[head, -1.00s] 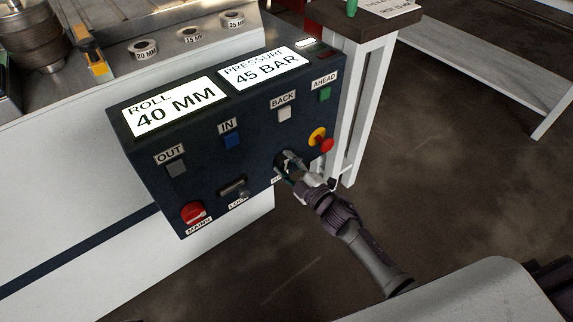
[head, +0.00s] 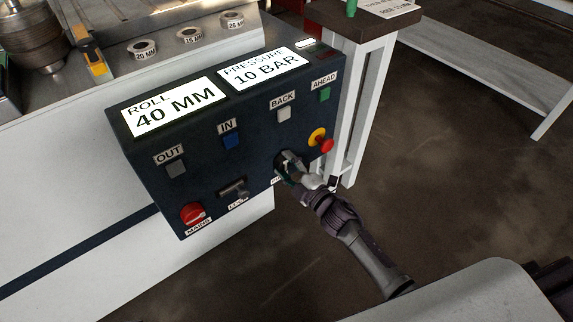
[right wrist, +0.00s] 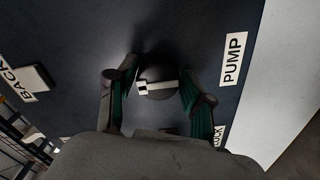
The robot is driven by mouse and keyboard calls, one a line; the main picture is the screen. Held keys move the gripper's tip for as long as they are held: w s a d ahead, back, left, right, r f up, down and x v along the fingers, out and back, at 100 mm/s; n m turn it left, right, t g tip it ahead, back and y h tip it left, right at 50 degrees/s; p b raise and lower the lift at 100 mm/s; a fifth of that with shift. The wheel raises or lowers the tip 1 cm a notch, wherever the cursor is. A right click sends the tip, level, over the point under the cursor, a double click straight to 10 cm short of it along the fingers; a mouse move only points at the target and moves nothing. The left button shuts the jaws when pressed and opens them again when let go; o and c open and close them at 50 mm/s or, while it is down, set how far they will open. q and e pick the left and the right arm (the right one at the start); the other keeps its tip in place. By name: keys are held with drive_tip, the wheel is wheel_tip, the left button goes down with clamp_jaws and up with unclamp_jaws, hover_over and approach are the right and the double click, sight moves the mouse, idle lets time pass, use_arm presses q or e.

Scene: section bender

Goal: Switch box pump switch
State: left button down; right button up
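The dark switch box (head: 255,125) stands at the machine's front corner, with lit displays reading ROLL 40 MM and PRESSURE 10 BAR. The pump switch is a round dark knob with a pale bar (right wrist: 158,87) beside its PUMP label (right wrist: 232,60) in the right wrist view. In the head view my gripper mostly hides it. My right gripper (head: 287,163) is at the box's lower right. In the right wrist view its two fingers (right wrist: 158,72) sit on opposite sides of the knob, close against it. My left gripper is not in view.
A red mains switch (head: 192,212), the lock switch (head: 233,189), a blue IN button (head: 232,141) and a red-and-yellow emergency stop (head: 322,141) sit near the pump switch. A white-legged stand (head: 365,100) is close behind the box at right.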

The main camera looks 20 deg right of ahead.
drive_tip(key=shift+o, duration=1)
drive_tip(key=shift+s, duration=0.1)
drive_tip(key=v, duration=1.1)
drive_tip(key=shift+s+d, duration=0.15)
drive_tip(key=shift+s, duration=0.25)
